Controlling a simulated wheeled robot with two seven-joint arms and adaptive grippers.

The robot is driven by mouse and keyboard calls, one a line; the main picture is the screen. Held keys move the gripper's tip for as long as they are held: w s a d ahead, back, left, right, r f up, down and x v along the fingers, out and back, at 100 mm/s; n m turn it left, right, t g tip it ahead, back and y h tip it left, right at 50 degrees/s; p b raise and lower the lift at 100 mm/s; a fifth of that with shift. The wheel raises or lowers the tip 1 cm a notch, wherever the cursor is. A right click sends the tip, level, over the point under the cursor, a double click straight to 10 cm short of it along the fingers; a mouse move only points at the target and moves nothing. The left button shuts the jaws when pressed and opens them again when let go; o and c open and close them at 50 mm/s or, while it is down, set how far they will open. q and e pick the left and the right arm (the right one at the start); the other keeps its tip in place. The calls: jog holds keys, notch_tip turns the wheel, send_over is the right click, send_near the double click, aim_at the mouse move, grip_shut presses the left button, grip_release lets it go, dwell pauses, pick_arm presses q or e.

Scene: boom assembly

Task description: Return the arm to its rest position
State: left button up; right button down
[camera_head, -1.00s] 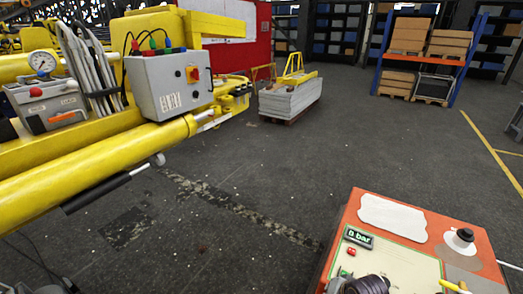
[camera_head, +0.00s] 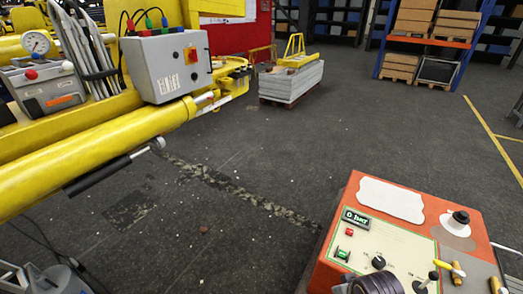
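The arm the task names cannot be told for sure. A thick yellow boom tube (camera_head: 90,150) runs from the left edge to the middle left. A grey control box (camera_head: 168,66) with a red-and-yellow switch sits above it. An orange control console (camera_head: 447,205) with buttons and knobs stands at lower right. A dark round part (camera_head: 377,284) is cut off at the bottom edge in front of the console; it may be part of my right arm. I cannot make out fingertips of either gripper, or anything held.
A grey device with a gauge (camera_head: 40,84) sits on the yellow machine. A pallet stack (camera_head: 291,80) stands behind, with a loaded rack (camera_head: 430,43) at upper right. Grey parts (camera_head: 62,281) show at lower left. The dark floor (camera_head: 240,170) between machine and console is clear.

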jog(key=s+f+g+b, duration=0.1)
jog(key=s+f, duration=0.1)
jog(key=f, duration=1.6)
jog(key=s+f+b, duration=0.1)
jog(key=s+f, duration=0.1)
jog(key=f, duration=1.5)
jog(key=s+d+f, duration=0.2)
jog(key=s+f, duration=0.8)
jog(key=s+d+f+g, duration=0.1)
jog(key=s+d+f, duration=0.1)
jog(key=s+f, duration=0.8)
jog(key=shift+s+f+n+g+b, duration=0.3)
jog(key=shift+s+n+b, duration=0.15)
jog(key=shift+s, duration=0.25)
jog(key=shift+s+d, duration=0.15)
